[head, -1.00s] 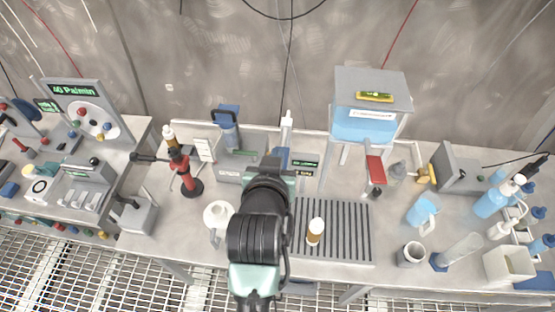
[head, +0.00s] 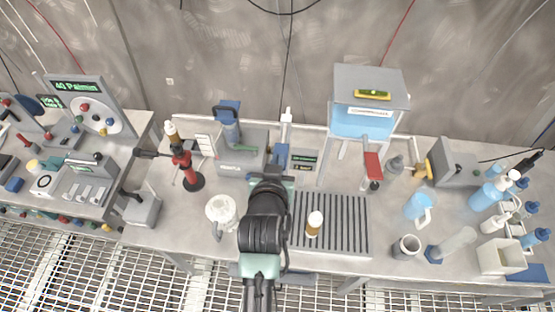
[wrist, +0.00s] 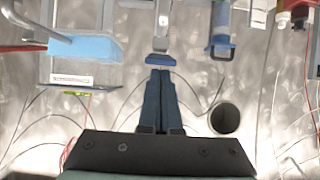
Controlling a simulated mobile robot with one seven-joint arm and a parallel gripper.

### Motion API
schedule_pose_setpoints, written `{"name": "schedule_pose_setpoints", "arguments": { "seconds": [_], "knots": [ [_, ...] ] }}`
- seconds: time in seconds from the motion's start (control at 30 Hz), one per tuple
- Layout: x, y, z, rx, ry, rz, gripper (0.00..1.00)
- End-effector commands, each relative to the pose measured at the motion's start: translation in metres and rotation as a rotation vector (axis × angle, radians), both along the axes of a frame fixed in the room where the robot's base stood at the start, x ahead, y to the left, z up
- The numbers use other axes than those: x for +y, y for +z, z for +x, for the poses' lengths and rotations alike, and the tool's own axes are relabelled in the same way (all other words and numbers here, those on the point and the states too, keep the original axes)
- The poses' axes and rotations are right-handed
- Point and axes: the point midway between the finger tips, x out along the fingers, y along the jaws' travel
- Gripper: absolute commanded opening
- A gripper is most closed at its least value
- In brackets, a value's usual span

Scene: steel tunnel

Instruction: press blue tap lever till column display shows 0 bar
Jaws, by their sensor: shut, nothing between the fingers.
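A slim grey column with a white top (head: 286,125) stands on the bench behind my arm. A blue part shows low on it (head: 281,154), and a small dark display with green text (head: 304,160) is just right of it, too small to read. In the wrist view, which looks upside down, a pale column (wrist: 161,25) ends in a blue lever-like tip (wrist: 161,59). My gripper (wrist: 160,74) is shut and empty, its blue fingers pointing at that tip with little or no visible gap; contact cannot be told. In the head view my arm hides the fingers.
A blue water tank (head: 362,120) with a red lever (head: 373,165) stands right of the column.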

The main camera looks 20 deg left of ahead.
Motion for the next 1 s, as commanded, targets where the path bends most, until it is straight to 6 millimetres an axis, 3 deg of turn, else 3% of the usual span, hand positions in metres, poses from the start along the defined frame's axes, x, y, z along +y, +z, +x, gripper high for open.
{"name": "schedule_pose_setpoints", "arguments": {
  "seconds": [0.7,1.0],
  "knots": [
    [-0.003,-0.034,-0.010,-0.256,-0.001,0.074,0.00],
    [-0.004,-0.036,-0.012,-0.336,0.000,0.097,0.00]
  ]
}}
